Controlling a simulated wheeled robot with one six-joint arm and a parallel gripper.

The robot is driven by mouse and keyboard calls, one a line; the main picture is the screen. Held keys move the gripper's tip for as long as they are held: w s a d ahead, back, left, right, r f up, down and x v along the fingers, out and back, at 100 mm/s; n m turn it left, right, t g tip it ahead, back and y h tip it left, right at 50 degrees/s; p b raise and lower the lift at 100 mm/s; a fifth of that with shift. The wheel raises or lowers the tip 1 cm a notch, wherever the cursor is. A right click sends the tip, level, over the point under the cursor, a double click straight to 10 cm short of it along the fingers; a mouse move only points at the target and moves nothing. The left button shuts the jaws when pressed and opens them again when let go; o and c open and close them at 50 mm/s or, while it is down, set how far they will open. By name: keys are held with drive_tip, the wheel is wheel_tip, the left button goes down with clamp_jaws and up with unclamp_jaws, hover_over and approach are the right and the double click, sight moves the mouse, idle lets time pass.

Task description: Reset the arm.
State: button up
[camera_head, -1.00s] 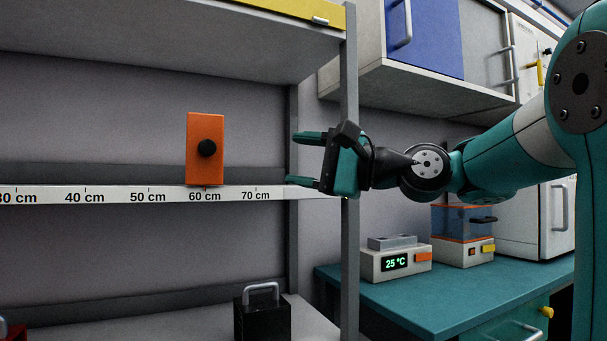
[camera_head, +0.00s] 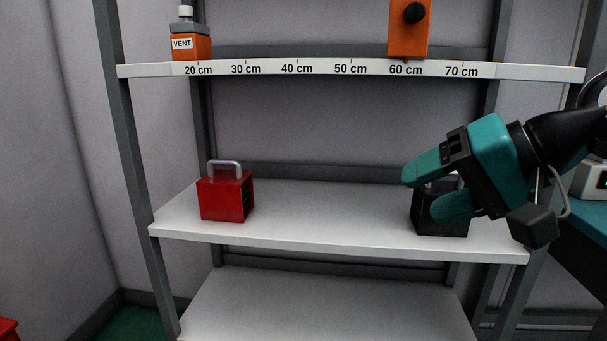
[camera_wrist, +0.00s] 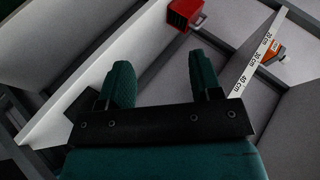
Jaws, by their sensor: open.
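My gripper (camera_head: 430,190) is teal and black and comes in from the right in the head view. It is in front of the black box with a handle (camera_head: 428,222) on the middle shelf and hides part of it. I cannot tell whether it touches the box. In the wrist view my two teal fingers (camera_wrist: 160,86) are apart with nothing between them. The red box with a grey handle (camera_wrist: 183,14) shows beyond the fingertips there.
The middle shelf (camera_head: 330,215) also bears the red box (camera_head: 226,198) at left. The upper shelf's edge (camera_head: 325,67) has a centimetre scale, with an orange VENT block (camera_head: 190,47) and an orange block with a black knob (camera_head: 402,35) on it. The lower shelf (camera_head: 325,305) is bare.

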drive_tip(key=s+f+n+g+h, duration=0.5)
drive_tip(key=s+f+n+g, duration=0.3)
drive_tip(key=s+f, duration=0.5)
wheel_tip(320, 180, up, 20)
drive_tip(key=t+p, duration=0.1)
drive_tip(key=p, duration=1.8)
drive_tip(key=shift+s+a+n+t, duration=0.15)
drive_tip(key=shift+a+n+t, duration=0.15)
drive_tip(key=shift+a+n, duration=0.1)
drive_tip(key=shift+r, duration=0.1)
